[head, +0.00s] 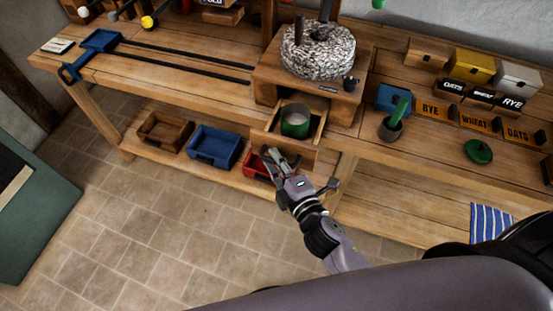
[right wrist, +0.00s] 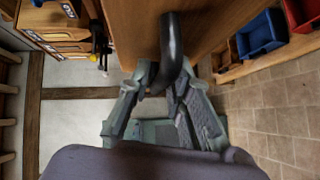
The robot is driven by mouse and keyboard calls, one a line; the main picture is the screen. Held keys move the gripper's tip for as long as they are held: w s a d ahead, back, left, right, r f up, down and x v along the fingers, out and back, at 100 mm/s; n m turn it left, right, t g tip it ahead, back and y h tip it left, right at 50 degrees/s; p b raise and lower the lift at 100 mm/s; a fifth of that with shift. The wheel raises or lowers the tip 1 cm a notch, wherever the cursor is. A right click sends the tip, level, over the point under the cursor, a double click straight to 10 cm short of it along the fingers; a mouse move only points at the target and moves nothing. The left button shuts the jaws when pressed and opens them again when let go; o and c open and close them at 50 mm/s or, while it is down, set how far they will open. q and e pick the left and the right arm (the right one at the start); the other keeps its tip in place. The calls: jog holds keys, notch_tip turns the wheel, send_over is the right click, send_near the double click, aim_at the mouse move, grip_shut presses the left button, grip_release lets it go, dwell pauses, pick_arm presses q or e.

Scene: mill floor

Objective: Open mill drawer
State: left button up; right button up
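The mill (head: 318,50) has a speckled round stone on a wooden base. Below it, the wooden mill drawer (head: 312,135) stands pulled out, with a green cup (head: 295,125) of pale contents inside. My right gripper (head: 274,158) is at the drawer's front, over the red bin. In the right wrist view, the dark curved drawer handle (right wrist: 172,42) runs down between the fingers of my right gripper (right wrist: 162,84). The fingers appear to touch it on both sides. In the head view the handle is hidden by the gripper. My left gripper is not in view.
Brown (head: 165,132), blue (head: 213,147) and red (head: 257,168) bins sit on the lower shelf, the red one close under my right gripper. A blue box (head: 393,99) and a dark pot with a green handle (head: 391,129) stand right of the mill. The tiled floor in front is clear.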

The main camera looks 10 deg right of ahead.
jog(key=shift+o, duration=1)
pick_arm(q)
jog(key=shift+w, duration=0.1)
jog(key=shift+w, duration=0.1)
pick_arm(e)
jog(key=shift+s, duration=0.2)
jog(key=v, duration=1.1)
jog(key=shift+s, duration=0.35)
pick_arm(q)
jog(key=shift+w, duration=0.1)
